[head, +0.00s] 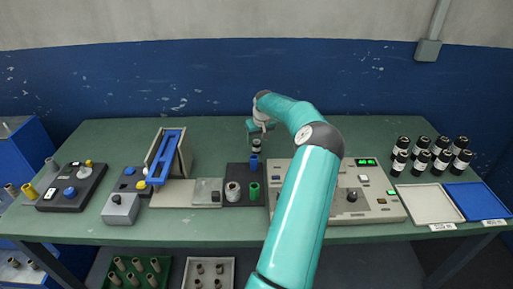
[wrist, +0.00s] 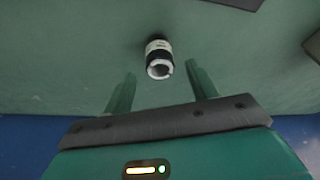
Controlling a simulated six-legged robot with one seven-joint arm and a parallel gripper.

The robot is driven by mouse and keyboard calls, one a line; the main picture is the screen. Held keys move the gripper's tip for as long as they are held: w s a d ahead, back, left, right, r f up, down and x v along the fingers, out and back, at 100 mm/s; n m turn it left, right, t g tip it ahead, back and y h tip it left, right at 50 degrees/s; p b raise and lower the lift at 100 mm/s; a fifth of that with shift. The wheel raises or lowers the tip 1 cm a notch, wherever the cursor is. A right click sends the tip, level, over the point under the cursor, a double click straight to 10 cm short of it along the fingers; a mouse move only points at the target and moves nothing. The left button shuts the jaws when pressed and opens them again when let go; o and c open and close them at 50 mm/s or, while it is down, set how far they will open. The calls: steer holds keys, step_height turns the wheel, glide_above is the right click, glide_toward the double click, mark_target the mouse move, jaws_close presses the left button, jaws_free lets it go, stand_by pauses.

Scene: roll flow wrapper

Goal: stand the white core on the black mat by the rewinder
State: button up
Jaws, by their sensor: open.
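In the head view my gripper (head: 258,127) is over the back of the table, above a small dark and pale piece (head: 256,146).
A cream control panel (head: 385,208) with green displays is right of the mat, partly behind my arm. A blue tilted frame (head: 165,157) stands left. Several black bottles (head: 441,160), a white tray (head: 428,203) and a blue tray (head: 477,200) are far right. The back table is mostly clear.

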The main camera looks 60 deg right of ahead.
mark_target(256, 142)
steer(key=shift+x, duration=2.75)
steer(key=shift+d+r, duration=0.1)
steer(key=shift+c, duration=0.2)
steer(key=c, duration=1.1)
steer(key=shift+r, duration=0.1)
